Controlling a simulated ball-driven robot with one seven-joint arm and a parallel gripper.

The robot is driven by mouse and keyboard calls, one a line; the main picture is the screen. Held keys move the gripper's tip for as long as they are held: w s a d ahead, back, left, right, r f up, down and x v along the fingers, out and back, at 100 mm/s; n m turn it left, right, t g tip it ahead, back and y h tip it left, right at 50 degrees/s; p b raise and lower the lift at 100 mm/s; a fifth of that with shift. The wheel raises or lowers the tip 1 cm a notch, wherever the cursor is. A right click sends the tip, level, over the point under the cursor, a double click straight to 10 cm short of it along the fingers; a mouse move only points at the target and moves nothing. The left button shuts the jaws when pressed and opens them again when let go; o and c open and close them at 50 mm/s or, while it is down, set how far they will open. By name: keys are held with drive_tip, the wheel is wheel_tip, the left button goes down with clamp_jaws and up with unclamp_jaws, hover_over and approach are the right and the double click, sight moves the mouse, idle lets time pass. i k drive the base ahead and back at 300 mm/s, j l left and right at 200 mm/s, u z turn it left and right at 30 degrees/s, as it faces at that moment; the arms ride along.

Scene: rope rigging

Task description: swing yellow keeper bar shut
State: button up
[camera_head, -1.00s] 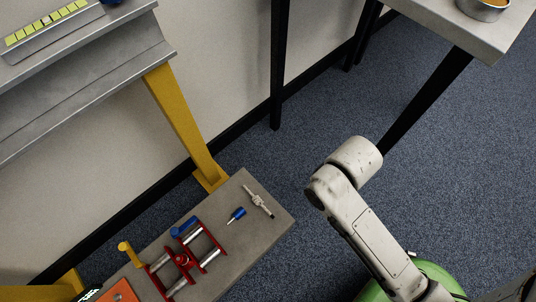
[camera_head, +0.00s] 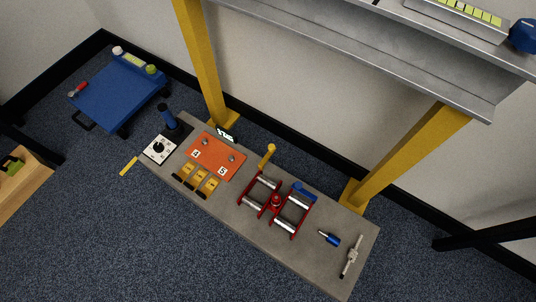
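A red roller frame (camera_head: 275,204) with silver rollers sits on the grey bench (camera_head: 235,222), right of the bench's middle. A yellow bar with a rounded end (camera_head: 267,157), likely the keeper bar, stands out from the frame's far left corner, pointing away from the rollers rather than lying across them. A blue handle or bar (camera_head: 304,192) lies at the frame's far right corner. How the yellow bar is hinged is too small to tell. My gripper and arm are not in view.
On the bench are a blue-handled tool (camera_head: 330,239), a metal fitting (camera_head: 351,256), an orange plate (camera_head: 216,156), several yellow clips (camera_head: 195,179) and a white plate (camera_head: 160,149). Yellow posts (camera_head: 410,156) and a grey beam (camera_head: 370,48) stand behind. A blue cart (camera_head: 118,92) is at left. Carpet in front is clear.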

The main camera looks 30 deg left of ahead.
sight(272, 149)
drive_tip(key=i+u, duration=0.25)
drive_tip(key=u, duration=0.15)
drive_tip(key=i+l+u, duration=0.15)
drive_tip(key=u, duration=0.25)
drive_tip(key=i+l+u, duration=0.2)
drive_tip(key=i+u, duration=0.2)
drive_tip(key=k, duration=0.05)
